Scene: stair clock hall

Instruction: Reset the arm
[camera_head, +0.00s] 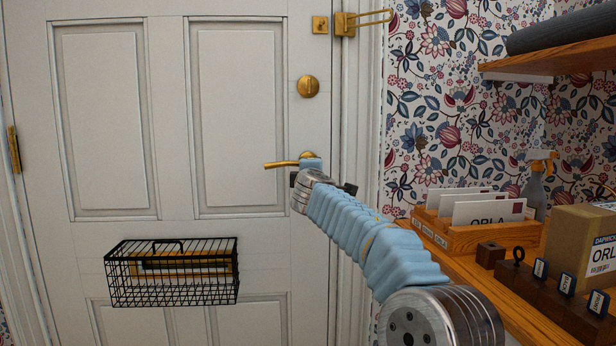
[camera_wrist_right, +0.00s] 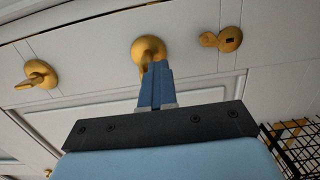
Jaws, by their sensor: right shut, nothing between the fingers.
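My right gripper (camera_head: 312,164) is at the brass lever handle (camera_head: 281,165) of the white door (camera_head: 237,120). Its blue fingers overlap the handle's round rose in the head view. In the right wrist view the fingers (camera_wrist_right: 157,84) are shut together and empty, pointing at the brass rose (camera_wrist_right: 148,50). The lever itself is mostly hidden there, and I cannot tell whether the fingers touch it. The door looks closed in its frame. My left gripper is not in view.
A round brass lock (camera_head: 308,87) and a door guard (camera_head: 345,23) sit above the handle. A black wire basket (camera_head: 172,272) hangs on the door. At the right, a wooden shelf (camera_head: 462,262) carries a letter tray (camera_head: 440,232), a parcel (camera_head: 577,243) and a key rack (camera_head: 545,300).

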